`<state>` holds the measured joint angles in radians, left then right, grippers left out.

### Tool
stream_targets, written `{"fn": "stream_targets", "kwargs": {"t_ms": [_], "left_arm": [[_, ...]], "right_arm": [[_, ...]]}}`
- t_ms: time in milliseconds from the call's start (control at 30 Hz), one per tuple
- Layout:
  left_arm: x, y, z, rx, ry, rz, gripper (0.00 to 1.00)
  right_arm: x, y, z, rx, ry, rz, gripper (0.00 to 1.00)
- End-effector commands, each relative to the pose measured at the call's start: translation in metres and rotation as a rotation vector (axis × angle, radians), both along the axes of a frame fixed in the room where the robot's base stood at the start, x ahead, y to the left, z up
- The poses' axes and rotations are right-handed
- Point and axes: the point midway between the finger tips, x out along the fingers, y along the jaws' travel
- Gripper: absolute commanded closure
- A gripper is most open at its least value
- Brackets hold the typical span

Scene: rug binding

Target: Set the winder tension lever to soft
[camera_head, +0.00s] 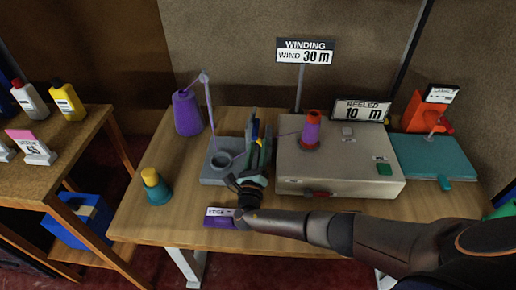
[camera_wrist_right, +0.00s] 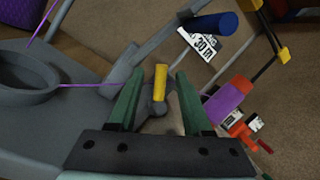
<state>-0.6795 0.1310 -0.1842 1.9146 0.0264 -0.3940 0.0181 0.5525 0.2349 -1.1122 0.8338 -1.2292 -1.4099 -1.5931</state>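The winder (camera_head: 222,170) is a grey base with a round cup on the table, threaded with purple yarn. My right gripper (camera_head: 259,148) reaches over the winder. In the right wrist view its green fingers (camera_wrist_right: 158,103) are spread, with the yellow tip between them and gaps on both sides. A blue-ended grey arm (camera_wrist_right: 213,25) rises beyond the fingers. Any soft marking is not readable. My left gripper is out of view.
A beige box (camera_head: 345,175) with a purple, orange-topped cone (camera_head: 311,130) stands right of the winder. A purple yarn cone (camera_head: 186,112) stands behind left, a teal-and-yellow cone (camera_head: 157,188) front left. A sign (camera_head: 305,51) reads WIND 30 m; a display (camera_head: 361,110) reads 10 m.

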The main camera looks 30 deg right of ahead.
Motion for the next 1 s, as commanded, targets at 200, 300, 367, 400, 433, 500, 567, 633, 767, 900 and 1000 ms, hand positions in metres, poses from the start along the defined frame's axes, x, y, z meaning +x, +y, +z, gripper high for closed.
{"fn": "stream_targets", "kwargs": {"t_ms": [200,300,367,400,433,500,567,633,767,900,1000], "left_arm": [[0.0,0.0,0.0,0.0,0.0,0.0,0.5],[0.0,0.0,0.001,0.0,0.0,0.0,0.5],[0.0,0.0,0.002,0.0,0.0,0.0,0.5],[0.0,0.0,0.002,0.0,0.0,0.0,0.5],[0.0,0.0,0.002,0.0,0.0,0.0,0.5],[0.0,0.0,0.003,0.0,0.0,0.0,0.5],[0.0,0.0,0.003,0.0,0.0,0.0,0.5],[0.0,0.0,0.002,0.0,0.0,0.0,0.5],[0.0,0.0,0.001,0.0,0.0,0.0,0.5],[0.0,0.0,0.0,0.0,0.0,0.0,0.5],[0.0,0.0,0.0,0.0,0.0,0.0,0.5]], "right_arm": [[-0.001,0.001,0.0,0.001,-0.002,0.0,0.51],[-0.007,0.005,-0.002,0.002,-0.001,0.0,0.51],[-0.014,0.01,-0.004,0.003,0.001,0.001,0.51],[-0.02,0.014,-0.006,0.002,0.002,0.001,0.51],[-0.025,0.018,-0.007,0.003,0.002,0.001,0.51],[-0.037,0.027,-0.011,0.003,0.002,0.002,0.51],[-0.048,0.035,-0.014,0.003,0.002,0.002,0.51],[-0.06,0.044,-0.018,0.004,0.002,0.001,0.51],[-0.079,0.058,-0.023,0.003,0.001,0.001,0.51],[-0.093,0.067,-0.026,0.001,-0.001,0.0,0.51],[-0.097,0.071,-0.028,0.001,0.0,0.0,0.51]]}}
